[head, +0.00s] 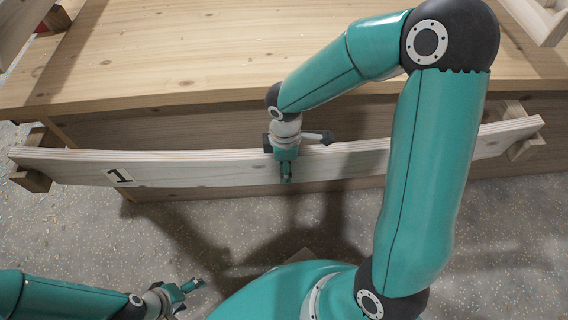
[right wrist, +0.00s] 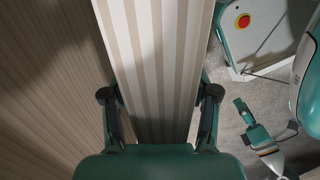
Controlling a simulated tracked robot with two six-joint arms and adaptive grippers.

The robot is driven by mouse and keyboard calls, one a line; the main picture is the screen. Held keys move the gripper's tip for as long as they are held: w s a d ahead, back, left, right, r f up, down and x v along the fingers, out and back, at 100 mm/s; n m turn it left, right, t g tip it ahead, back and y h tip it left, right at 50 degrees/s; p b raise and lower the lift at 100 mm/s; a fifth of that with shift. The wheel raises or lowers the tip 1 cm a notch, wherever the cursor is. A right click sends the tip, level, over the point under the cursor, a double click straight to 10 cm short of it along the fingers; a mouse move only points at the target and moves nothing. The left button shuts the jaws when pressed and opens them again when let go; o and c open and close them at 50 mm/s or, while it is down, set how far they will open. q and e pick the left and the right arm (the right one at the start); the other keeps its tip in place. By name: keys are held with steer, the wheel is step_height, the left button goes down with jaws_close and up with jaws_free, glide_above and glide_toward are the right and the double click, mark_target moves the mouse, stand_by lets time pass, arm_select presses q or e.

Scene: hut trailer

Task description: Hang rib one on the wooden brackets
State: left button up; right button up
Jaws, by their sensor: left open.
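Rib one (head: 220,170) is a long, slightly bowed pale plywood board marked "1" near its left end. It spans the front of the wooden bench, its ends over the left wooden bracket (head: 32,178) and the right wooden bracket (head: 526,148). I cannot tell whether it rests fully on them. My right gripper (head: 286,170) is at the rib's middle. In the right wrist view its fingers lie close against both sides of the rib (right wrist: 155,60) and look shut on it. My left gripper (head: 190,290) is open and empty, low at left, apart from the rib.
The wooden bench (head: 180,60) stands behind the rib, with its front panel below. Wooden frame parts (head: 545,15) stand at its back corners. The speckled floor (head: 500,240) in front is mostly clear. My right arm crosses the right half of the head view.

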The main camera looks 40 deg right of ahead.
steer(key=shift+s+f, duration=0.1)
steer(key=r, duration=1.2)
steer(key=shift+w, duration=0.2)
